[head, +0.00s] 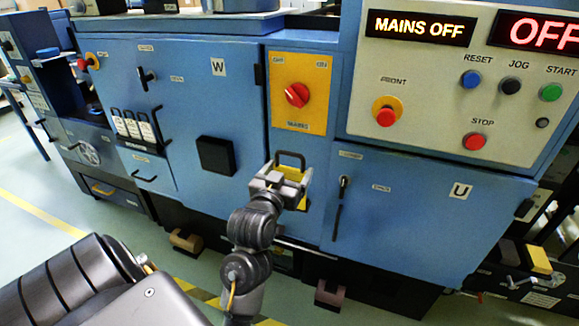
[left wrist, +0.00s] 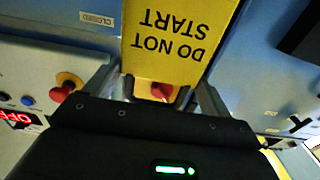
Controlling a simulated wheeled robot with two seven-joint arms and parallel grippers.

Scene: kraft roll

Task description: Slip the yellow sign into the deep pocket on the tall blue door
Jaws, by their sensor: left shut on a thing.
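The yellow sign (head: 293,175) is held in my left gripper (head: 283,186) in front of the blue cabinet, below the yellow switch panel. In the left wrist view the sign (left wrist: 165,40) reads DO NOT START upside down, between the fingers of my left gripper (left wrist: 155,85). A dark loop shows just above the sign in the head view; I cannot tell whether it belongs to it. A black box-like pocket (head: 216,155) is on the tall blue door (head: 190,90) marked W, left of and apart from the gripper. Its opening is not clear. My right gripper is out of view.
The yellow panel (head: 298,75) with a red rotary switch is above the gripper. A control panel (head: 440,90) with buttons and a lower door (head: 430,215) marked U are to the right. A rack with white tags (head: 133,130) is at the left.

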